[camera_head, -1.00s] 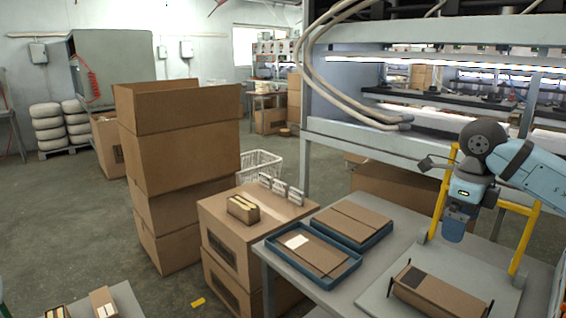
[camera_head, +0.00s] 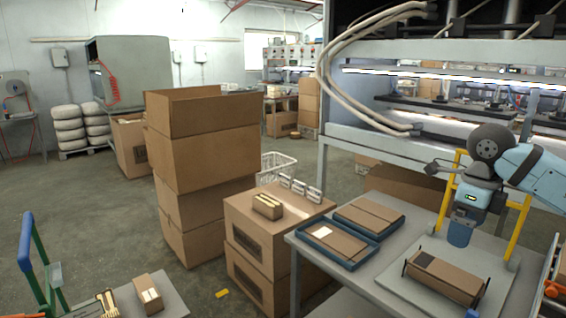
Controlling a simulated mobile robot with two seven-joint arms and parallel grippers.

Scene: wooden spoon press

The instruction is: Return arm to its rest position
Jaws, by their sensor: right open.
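My right arm comes in from the right edge, light blue with a dark grey joint cap. Its gripper (camera_head: 460,233) points down above the work table (camera_head: 390,262), beside a yellow frame (camera_head: 517,228). I see nothing held in it, and it is open, though its fingers are small and overlap in this view. A long brown carton (camera_head: 446,277) lies on a pale plate below it, apart from the gripper. My left gripper is not in view.
Two blue trays (camera_head: 340,262) with flat cardboard sit left on the table. Stacked cartons (camera_head: 205,150) stand to the left. The press (camera_head: 345,140) stands behind. A green and blue frame (camera_head: 40,260) is at the left edge. Floor shows between them.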

